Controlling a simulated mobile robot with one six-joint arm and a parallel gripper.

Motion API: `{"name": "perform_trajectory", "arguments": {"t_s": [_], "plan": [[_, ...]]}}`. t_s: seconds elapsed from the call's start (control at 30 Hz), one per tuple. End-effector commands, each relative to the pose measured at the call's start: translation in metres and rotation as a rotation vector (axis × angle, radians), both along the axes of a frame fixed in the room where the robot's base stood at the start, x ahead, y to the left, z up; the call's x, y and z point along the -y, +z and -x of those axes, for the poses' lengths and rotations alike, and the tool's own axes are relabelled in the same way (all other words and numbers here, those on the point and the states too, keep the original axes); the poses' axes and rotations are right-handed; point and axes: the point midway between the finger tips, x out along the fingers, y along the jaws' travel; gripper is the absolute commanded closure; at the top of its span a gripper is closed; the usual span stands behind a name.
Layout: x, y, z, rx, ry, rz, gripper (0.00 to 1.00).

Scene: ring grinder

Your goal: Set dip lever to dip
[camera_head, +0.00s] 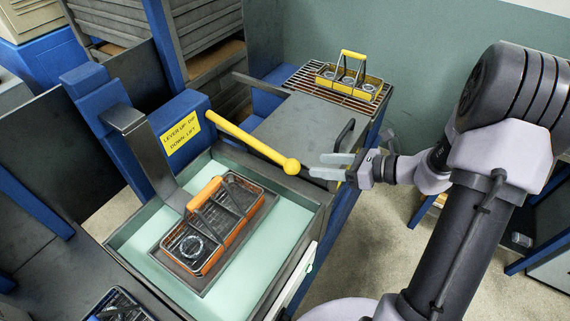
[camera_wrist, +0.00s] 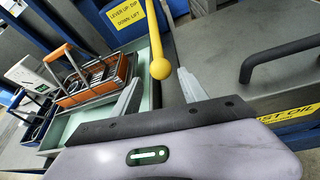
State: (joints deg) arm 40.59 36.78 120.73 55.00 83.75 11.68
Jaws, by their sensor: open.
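The dip lever (camera_head: 247,143) is a yellow bar with a round yellow knob (camera_head: 292,166). It slopes down to the right from a blue post beside a yellow label (camera_head: 180,134) reading "LEVER UP: DIP, DOWN: LIFT". My gripper (camera_head: 325,167) is open, just right of the knob in the head view. In the wrist view the knob (camera_wrist: 160,69) shows beyond and between the two fingertips (camera_wrist: 162,88); whether either finger touches it I cannot tell. An orange-handled wire basket (camera_head: 215,228) sits on a dark platform over the pale green tank (camera_head: 150,262).
A grey table (camera_head: 290,128) with a black handle (camera_head: 345,136) stands behind the tank. A yellow basket (camera_head: 350,82) rests on a rack (camera_head: 315,88) at its far end. A blue basket (camera_head: 118,306) is at the lower left. The floor right of the tank is partly clear.

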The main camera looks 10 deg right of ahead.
Motion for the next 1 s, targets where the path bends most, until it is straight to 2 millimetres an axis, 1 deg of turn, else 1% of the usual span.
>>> {"name": "perform_trajectory", "arguments": {"t_s": [0.03,0.2,0.4,0.5,0.67,0.93,0.97,1.0], "plan": [[-0.01,-0.009,-0.006,0.0,0.005,0.0,0.49],[-0.041,-0.025,-0.03,-0.001,0.006,0.001,0.49],[-0.07,-0.039,-0.053,-0.001,0.006,0.001,0.49],[-0.08,-0.043,-0.061,0.0,0.005,0.002,0.49],[-0.088,-0.045,-0.067,0.0,0.004,0.001,0.49],[-0.089,-0.045,-0.068,0.0,0.003,0.002,0.49],[-0.089,-0.045,-0.068,0.0,0.003,0.002,0.53],[-0.088,-0.045,-0.068,0.0,0.003,0.002,0.61]]}}
